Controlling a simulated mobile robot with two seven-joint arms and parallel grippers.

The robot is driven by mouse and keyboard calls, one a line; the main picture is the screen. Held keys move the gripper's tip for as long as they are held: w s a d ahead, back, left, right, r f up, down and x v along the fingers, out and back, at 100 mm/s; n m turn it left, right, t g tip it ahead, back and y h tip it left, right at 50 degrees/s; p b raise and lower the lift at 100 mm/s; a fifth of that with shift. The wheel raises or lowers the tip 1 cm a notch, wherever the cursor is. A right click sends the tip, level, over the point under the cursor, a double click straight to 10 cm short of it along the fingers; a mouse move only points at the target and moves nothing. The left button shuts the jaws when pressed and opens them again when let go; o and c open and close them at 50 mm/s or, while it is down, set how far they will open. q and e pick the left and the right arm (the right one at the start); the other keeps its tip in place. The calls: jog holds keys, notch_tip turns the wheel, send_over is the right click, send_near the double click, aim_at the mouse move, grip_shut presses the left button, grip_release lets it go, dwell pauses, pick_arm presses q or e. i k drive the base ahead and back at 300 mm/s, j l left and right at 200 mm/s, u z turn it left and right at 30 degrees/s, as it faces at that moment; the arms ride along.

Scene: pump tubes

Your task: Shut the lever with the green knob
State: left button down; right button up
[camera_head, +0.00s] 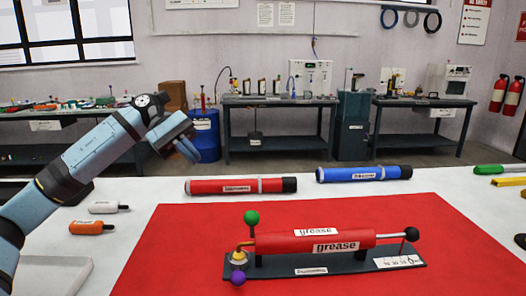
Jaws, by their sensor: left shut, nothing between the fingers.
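The green knob (251,218) tops a short lever that stands upright at the left end of the pump. The pump has a red tube (280,243) marked "grease" on a dark base (270,271). A purple knob (238,278) hangs at the lower left of the same end. A black knob (411,234) sits on a rod at the right end. My left gripper (188,150) is shut and empty, raised above the table to the upper left of the green knob and well apart from it. My right gripper is not in view.
A loose red tube (237,186) and a blue tube (362,174) lie behind the red mat (190,225). A white bottle (104,207) and an orange bottle (88,227) lie at left, near a pale tray (50,272). The mat between the bottles and pump is clear.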

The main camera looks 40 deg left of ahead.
aim_at(251, 218)
jog(key=k+l, duration=0.45)
jog(key=l, duration=0.25)
jog(key=k+l, duration=0.25)
jog(key=l, duration=0.15)
